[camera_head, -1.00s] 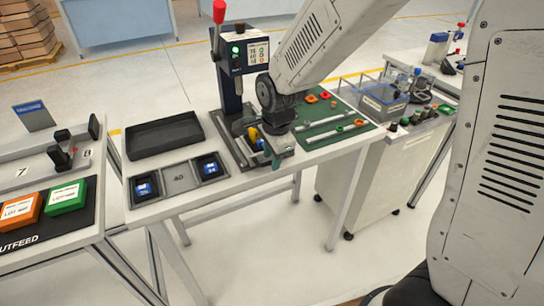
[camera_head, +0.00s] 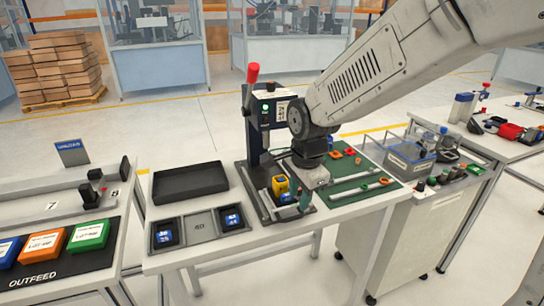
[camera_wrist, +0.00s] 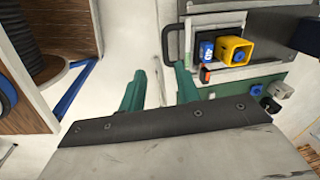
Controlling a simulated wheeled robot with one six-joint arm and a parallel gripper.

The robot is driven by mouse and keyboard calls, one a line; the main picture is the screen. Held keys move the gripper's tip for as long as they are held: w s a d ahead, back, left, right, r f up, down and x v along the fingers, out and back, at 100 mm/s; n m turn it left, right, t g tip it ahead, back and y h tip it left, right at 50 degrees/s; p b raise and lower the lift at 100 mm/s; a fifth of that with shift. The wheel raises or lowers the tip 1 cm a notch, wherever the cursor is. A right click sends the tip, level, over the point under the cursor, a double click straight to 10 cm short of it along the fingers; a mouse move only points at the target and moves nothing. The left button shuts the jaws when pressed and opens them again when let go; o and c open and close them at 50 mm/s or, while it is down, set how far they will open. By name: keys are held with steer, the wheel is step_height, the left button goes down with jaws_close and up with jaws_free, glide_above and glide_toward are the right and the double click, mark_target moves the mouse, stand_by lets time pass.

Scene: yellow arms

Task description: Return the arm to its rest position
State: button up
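My arm (camera_head: 375,75) reaches in from the upper right of the head view, over the middle table. My gripper (camera_head: 305,200) hangs at its end, with a green fingertip just right of a yellow part that sits at the press base. In the wrist view my gripper (camera_wrist: 158,75) has two green fingers standing apart, with nothing seen between them. The yellow part (camera_wrist: 237,50) shows there to the right of the fingers, apart from them. The head view also shows this yellow part (camera_head: 280,186).
The press (camera_head: 262,125) with a red-knobbed lever stands close left of my arm. A black tray (camera_head: 190,183) and two bins with blue parts (camera_head: 165,235) lie left. A green mat (camera_head: 355,177) lies right. An outfeed table (camera_head: 115,275) stands far left.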

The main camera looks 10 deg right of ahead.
steer(key=s+d+r+n, duration=0.3)
steer(key=s+d+n, duration=0.1)
steer(key=s, duration=0.4)
steer(key=s+d+r+n, duration=0.3)
steer(key=s+n, duration=0.2)
steer(key=s, duration=0.3)
steer(key=s+d+r+n, duration=0.3)
steer(key=s+d+n, duration=0.1)
steer(key=s, duration=0.4)
steer(key=shift+d+r+n, duration=0.25)
steer(key=shift+d+n, duration=0.05)
steer(key=shift+n, duration=0.3)
